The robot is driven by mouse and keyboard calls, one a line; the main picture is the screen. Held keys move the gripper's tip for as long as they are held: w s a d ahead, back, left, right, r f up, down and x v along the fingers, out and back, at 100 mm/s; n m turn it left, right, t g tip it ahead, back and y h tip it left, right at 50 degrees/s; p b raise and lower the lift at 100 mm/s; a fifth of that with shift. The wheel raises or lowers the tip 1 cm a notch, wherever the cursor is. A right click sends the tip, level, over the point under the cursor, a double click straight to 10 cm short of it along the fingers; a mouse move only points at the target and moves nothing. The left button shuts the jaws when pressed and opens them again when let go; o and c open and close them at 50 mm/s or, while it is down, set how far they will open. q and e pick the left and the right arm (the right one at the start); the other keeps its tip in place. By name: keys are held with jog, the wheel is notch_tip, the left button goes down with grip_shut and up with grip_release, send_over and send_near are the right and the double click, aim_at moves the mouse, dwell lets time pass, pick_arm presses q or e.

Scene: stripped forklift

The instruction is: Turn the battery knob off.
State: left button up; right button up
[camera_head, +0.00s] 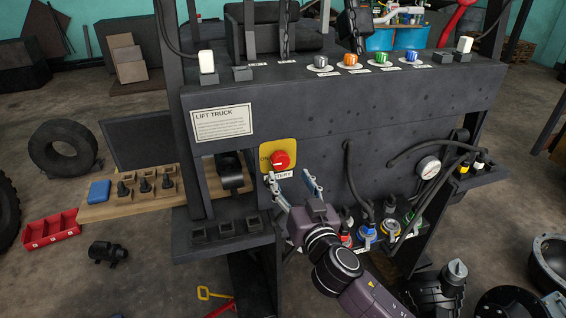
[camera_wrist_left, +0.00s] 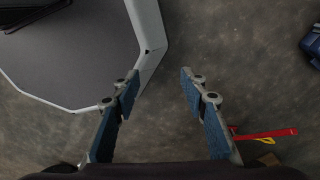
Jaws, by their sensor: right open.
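The red battery knob (camera_head: 280,160) sits on a yellow plate (camera_head: 266,153) on the dark front panel of the forklift. A label reading "BATTERY" is partly hidden below it. My right gripper (camera_head: 292,180) is just below the knob, with its blue-padded fingers spread apart on either side and pointing up toward the panel. It looks empty, and I cannot tell if it touches the plate. My left gripper (camera_wrist_left: 156,88) shows in the left wrist view, open and empty above the floor.
A row of coloured knobs (camera_head: 350,60) lines the panel's top. A wooden board with switches (camera_head: 145,187), a red tray (camera_head: 50,230) and a tyre (camera_head: 65,147) are at the left. A red-handled tool (camera_wrist_left: 265,134) lies below my left gripper.

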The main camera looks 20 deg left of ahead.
aim_at(282, 163)
jog(key=x, duration=0.5)
jog(key=shift+f, duration=0.1)
jog(key=shift+p+x, duration=0.3)
jog(key=shift+x, duration=0.7)
pick_arm(q)
jog(key=shift+w+a+r, duration=0.2)
jog(key=shift+w+a, duration=0.1)
jog(key=shift+a, duration=0.15)
jog(key=shift+w+a+r, duration=0.15)
jog(key=shift+w+a, duration=0.1)
jog(key=shift+a, duration=0.2)
jog(key=shift+d, duration=0.2)
pick_arm(e)
jog(key=shift+c, duration=1.3)
jog(key=c, duration=0.9)
pick_arm(q)
jog(key=shift+s+d, duration=0.1)
